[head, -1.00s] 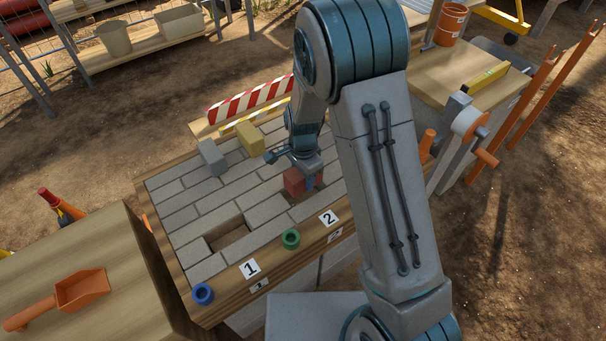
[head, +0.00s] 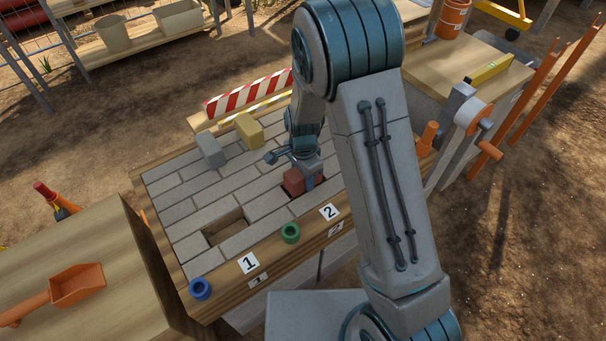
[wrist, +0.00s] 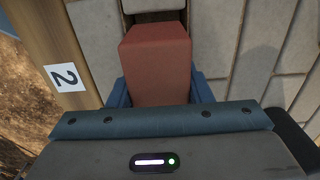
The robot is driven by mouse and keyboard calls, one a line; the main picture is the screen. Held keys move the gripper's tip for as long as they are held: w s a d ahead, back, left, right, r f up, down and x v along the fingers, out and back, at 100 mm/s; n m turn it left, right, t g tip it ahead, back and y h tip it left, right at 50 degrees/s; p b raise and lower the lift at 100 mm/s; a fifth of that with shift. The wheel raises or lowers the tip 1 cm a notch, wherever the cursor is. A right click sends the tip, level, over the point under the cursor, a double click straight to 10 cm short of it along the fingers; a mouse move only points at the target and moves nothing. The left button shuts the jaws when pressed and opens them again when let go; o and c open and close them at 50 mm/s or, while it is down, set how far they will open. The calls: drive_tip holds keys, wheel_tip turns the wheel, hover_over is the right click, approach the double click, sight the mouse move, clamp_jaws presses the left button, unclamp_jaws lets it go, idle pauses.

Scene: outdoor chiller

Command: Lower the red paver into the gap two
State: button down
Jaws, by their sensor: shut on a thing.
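The red paver (head: 293,182) is held in my gripper (head: 306,184) above the paved bench top, behind the label 2 (head: 329,212). In the wrist view the red paver (wrist: 157,64) sits between the two blue fingers of my gripper (wrist: 160,92). Gap two (head: 291,194) shows as a dark strip just below the paver; the paver and gripper hide most of it. Whether the paver's lower end is inside the gap I cannot tell. Gap one (head: 226,231) is an open rectangular hole behind label 1 (head: 248,263).
A green ring (head: 290,233) and a blue ring (head: 200,289) are on the front wooden edge. A striped barrier (head: 245,93) stands at the back.

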drive_tip(key=shift+r, duration=0.2)
drive_tip(key=c, duration=0.6)
unclamp_jaws()
drive_tip(key=shift+c, duration=0.2)
drive_tip(key=shift+c, duration=0.4)
wheel_tip(320, 180, up, 8)
drive_tip(key=p, duration=0.6)
drive_tip(key=shift+f, duration=0.1)
